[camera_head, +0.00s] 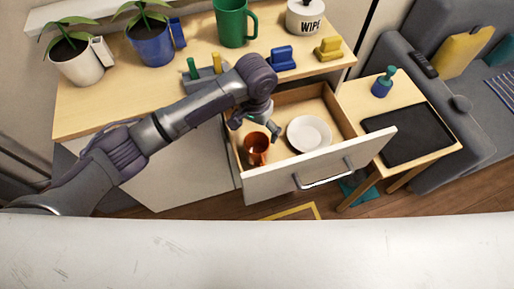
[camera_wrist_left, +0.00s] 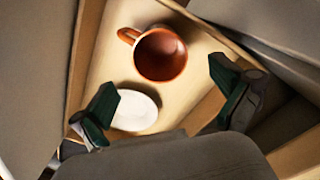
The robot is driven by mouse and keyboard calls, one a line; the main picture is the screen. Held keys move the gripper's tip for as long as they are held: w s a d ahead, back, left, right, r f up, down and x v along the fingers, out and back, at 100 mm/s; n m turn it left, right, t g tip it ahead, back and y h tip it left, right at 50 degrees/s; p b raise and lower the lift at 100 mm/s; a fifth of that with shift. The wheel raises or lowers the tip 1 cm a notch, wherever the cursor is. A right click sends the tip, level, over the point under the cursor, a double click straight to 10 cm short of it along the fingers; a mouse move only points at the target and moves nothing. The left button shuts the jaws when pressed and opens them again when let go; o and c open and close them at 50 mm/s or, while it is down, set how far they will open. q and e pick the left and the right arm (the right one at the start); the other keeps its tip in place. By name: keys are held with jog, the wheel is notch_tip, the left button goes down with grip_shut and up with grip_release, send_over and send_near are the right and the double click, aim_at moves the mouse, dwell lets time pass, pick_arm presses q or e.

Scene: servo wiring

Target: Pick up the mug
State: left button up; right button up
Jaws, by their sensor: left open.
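The orange-brown mug (camera_head: 257,148) stands upright in the open drawer, near its left front corner. In the left wrist view the mug (camera_wrist_left: 162,54) shows its open top, with its handle pointing left. My left gripper (camera_head: 256,126) is over the drawer, just behind the mug in the head view. In the left wrist view its two dark green fingertips (camera_wrist_left: 170,100) are spread wide, with nothing between them touching. The mug lies beyond the fingertips and apart from them. My right gripper is not in view.
A white bowl or plate (camera_head: 309,134) lies in the drawer, right of the mug. The drawer front (camera_head: 330,166) and side walls surround both. The wooden counter (camera_head: 110,104) above holds plants, a green mug (camera_head: 232,22) and a wipe canister (camera_head: 305,16). A side table (camera_head: 428,97) stands right.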

pick_arm(q)
notch_tip(320, 180, down, 5)
jog(key=b, duration=0.1)
send_over(257, 148)
jog(key=s, duration=0.3)
notch_tip(257, 148, down, 5)
jog(key=shift+w+a+f, duration=0.1)
jog(key=shift+f, duration=0.1)
jog(key=shift+c, duration=0.8)
jog(key=c, duration=1.1)
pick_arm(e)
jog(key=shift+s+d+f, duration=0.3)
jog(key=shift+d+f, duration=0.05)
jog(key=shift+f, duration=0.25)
